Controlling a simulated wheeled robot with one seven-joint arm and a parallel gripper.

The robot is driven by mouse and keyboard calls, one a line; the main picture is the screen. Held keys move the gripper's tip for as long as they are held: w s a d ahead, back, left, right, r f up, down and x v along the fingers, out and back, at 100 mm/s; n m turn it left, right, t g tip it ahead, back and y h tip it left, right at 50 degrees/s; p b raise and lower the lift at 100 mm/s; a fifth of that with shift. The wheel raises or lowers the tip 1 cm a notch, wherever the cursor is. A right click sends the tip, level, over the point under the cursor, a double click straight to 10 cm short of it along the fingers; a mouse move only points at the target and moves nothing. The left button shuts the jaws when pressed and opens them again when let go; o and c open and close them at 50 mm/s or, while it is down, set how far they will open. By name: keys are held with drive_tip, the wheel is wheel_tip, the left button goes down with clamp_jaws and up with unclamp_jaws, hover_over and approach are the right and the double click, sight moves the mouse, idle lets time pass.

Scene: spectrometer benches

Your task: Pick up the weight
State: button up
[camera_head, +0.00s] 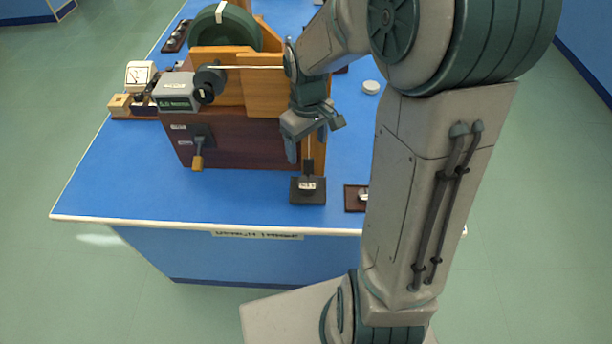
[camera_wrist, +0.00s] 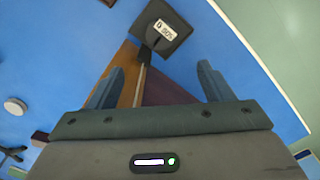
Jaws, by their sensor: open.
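My gripper (camera_head: 308,145) is open and points down near the front of the bench, beside the wooden apparatus. Below it is a black square piece (camera_head: 308,197) with a white label and a thin upright stem, which may be the weight. In the wrist view the black piece (camera_wrist: 163,34) lies beyond my open fingers (camera_wrist: 160,72), and its stem runs back toward the gap between them. The fingers do not hold the black square. Whether they touch the stem cannot be told.
The wooden apparatus (camera_head: 235,135) with a green wheel (camera_head: 225,30) stands close on the left. A small dark tray (camera_head: 352,198) sits to the right, partly hidden by my arm. A white disc (camera_head: 371,87) lies farther back. The blue bench top (camera_head: 120,190) is clear at front left.

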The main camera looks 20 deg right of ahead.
hover_over(308, 182)
drive_tip(key=f, duration=0.7)
drive_tip(key=shift+w+a+f, duration=0.1)
drive_tip(key=shift+w+f, duration=0.1)
drive_tip(key=shift+s+f, duration=0.2)
drive_tip(key=shift+f, duration=2.8)
drive_tip(key=shift+c, duration=0.3)
drive_tip(key=c, duration=1.5)
drive_tip(key=shift+r, duration=0.2)
